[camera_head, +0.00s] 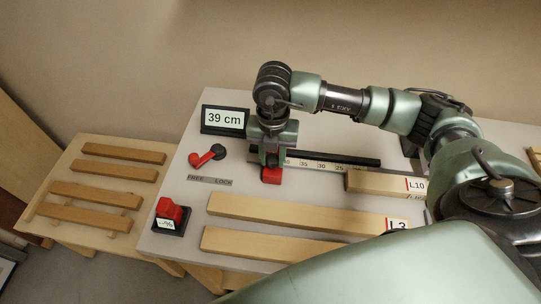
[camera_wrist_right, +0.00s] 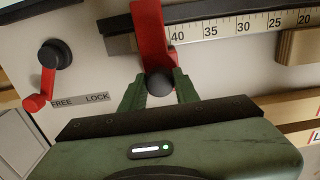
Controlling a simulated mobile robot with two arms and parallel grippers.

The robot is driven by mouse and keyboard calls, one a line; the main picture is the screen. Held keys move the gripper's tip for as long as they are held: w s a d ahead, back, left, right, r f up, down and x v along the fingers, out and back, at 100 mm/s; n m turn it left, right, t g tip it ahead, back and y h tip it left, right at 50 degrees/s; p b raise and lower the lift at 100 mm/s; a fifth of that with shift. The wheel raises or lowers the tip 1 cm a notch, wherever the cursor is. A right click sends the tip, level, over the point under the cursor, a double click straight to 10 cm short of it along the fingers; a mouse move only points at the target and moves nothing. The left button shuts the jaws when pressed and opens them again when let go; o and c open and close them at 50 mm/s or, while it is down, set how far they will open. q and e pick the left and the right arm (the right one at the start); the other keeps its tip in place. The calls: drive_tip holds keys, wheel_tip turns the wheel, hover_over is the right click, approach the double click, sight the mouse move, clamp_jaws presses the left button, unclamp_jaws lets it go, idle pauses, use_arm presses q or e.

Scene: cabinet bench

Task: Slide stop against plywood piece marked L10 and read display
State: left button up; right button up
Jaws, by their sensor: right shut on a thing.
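The red stop (camera_head: 272,176) sits on the ruler rail near the 40 mark; its red arm (camera_wrist_right: 149,25) and dark round knob (camera_wrist_right: 158,83) show in the wrist view. My right gripper (camera_wrist_right: 158,90) is shut on that knob, its green fingers on either side. The plywood piece marked L10 (camera_head: 375,182) lies along the rail to the right. A wide gap separates its left end from the stop. The display (camera_head: 224,120) reads 39 cm. The red lever (camera_head: 208,157) points down-left toward FREE. My left gripper is not in view.
The ruler (camera_head: 318,165) between stop and L10 is clear. Two wooden strips (camera_head: 290,211) lie in front, one labelled L3 (camera_head: 397,225). A red switch (camera_head: 170,210) stands at the bench's front left. A side table (camera_head: 68,167) holds several slats.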

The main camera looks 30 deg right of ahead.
drive_tip(key=shift+s+d+b, duration=0.25)
drive_tip(key=shift+s+d, duration=0.75)
drive_tip(key=shift+d, duration=0.3)
drive_tip(key=shift+s+d+b, duration=0.2)
drive_tip(key=shift+s+d, duration=0.75)
drive_tip(key=shift+d, duration=0.35)
drive_tip(key=shift+s+d+b, duration=0.55)
drive_tip(key=shift+s+d, duration=0.5)
drive_tip(key=shift+d, duration=0.35)
drive_tip(key=shift+s+d+b, duration=0.55)
drive_tip(key=shift+s+d, duration=0.5)
drive_tip(key=shift+d, duration=0.3)
drive_tip(key=shift+d, duration=0.1)
drive_tip(key=shift+s+d+f+b, duration=0.1)
drive_tip(key=shift+s+d+b, duration=0.35)
drive_tip(key=shift+s+d, duration=0.3)
drive_tip(key=shift+s+d+b, duration=0.4)
drive_tip(key=shift+s+d, duration=0.1)
drive_tip(key=shift+d, duration=0.35)
drive_tip(key=o, duration=1)
drive_tip(key=shift+w, duration=0.1)
